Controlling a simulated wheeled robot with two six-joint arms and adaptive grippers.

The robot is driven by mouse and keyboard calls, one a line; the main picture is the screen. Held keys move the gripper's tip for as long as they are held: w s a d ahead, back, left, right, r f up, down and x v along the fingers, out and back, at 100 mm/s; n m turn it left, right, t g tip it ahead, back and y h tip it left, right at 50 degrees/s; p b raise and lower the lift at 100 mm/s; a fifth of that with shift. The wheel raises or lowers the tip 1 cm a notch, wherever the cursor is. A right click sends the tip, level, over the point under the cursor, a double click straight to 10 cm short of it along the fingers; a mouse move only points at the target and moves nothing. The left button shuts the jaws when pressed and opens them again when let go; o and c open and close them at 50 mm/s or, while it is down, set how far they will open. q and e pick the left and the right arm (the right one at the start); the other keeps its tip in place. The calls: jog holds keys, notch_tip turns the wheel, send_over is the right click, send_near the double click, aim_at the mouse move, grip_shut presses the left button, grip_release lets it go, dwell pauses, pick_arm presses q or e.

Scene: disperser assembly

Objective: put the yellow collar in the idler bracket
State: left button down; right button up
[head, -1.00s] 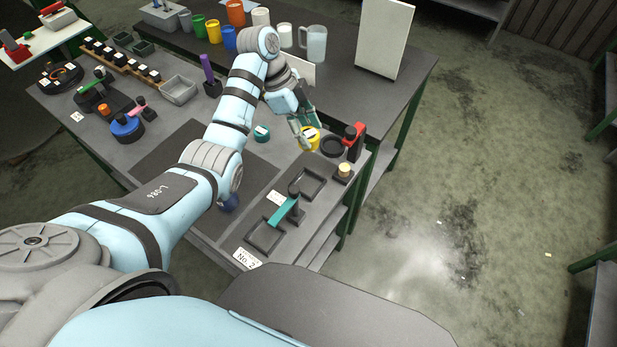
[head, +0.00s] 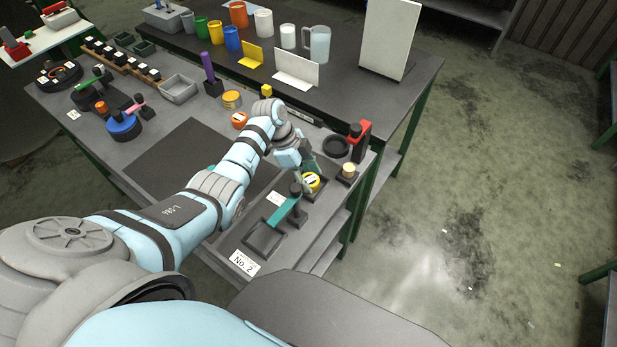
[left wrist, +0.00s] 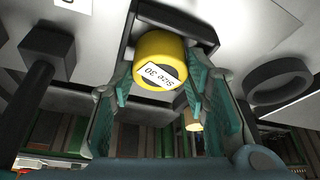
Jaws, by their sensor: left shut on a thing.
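The yellow collar (head: 313,181), a short cylinder with a white label reading "Size 30", sits between the fingers of my left gripper (head: 311,174). In the left wrist view the collar (left wrist: 159,58) is between the teal fingertips of the gripper (left wrist: 163,75). The collar is over or in the rear dark square tray (head: 325,186); I cannot tell whether it touches the tray floor. Next to it stand a black post and a teal arm (head: 281,215). I cannot tell for sure which part is the idler bracket. My right gripper is out of view.
Close by are a black ring (head: 336,147), a red and black stand (head: 359,140) and a cream-topped black block (head: 348,171). A front dark tray (head: 262,240) lies near the table edge. A dark mat (head: 180,160) left of my arm is bare.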

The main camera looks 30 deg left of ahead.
pick_arm(q)
jog(key=c, duration=1.2)
grip_release()
jog(key=shift+f, duration=0.1)
jog(key=p+v, duration=0.1)
jog(key=v, duration=1.1)
